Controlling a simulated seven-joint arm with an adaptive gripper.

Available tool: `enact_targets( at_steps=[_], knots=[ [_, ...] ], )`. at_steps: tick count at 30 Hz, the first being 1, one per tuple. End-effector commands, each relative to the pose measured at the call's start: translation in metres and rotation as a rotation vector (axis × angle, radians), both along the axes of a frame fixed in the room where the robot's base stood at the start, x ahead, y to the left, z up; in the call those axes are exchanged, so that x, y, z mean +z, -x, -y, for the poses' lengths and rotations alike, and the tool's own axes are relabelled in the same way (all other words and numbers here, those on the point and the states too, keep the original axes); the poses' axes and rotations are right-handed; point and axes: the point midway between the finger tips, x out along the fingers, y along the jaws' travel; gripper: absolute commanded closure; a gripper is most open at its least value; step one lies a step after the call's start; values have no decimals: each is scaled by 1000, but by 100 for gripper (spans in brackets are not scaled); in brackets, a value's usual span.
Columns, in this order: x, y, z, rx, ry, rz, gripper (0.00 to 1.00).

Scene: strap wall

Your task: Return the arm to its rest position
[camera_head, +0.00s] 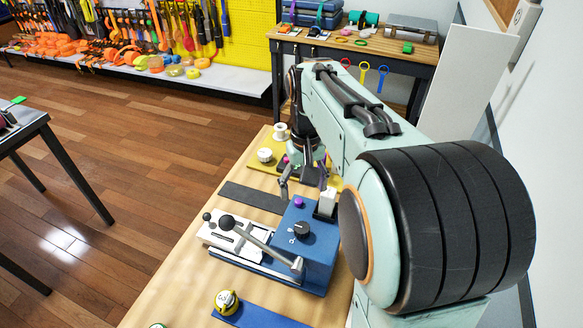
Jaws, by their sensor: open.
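My gripper (304,184) hangs over the wooden table (200,268) with its fingers pointing down. The fingers are spread and nothing shows between them. It is just behind the blue device (318,240), which has a black knob and a long lever with a black ball end (227,222). Whether the fingertips touch anything cannot be told. My arm covers the right part of the table.
Beyond the gripper is a yellow plate (262,168) with white spools (265,155). A yellow round item (227,302) stands in front. A workbench (400,50) and a white panel (462,95) are behind.

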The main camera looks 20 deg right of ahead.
Motion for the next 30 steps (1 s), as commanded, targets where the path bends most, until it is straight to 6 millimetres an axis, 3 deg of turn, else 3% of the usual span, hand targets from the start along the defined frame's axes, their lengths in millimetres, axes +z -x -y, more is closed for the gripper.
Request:
enact_targets(
  at_steps=[12, 17, 19, 22, 27, 30],
  knots=[
    [0, 0, -1, 4, 0, 1, 37],
    [33, 8, -19, 51, 7, 96, 37],
    [45, 32, -37, 97, -2, 130, 37],
    [44, 79, -65, 169, -21, 147, 37],
    [6, 160, -95, 252, -45, 103, 37],
    [-17, 189, -101, 258, -57, 45, 37]
  ],
)
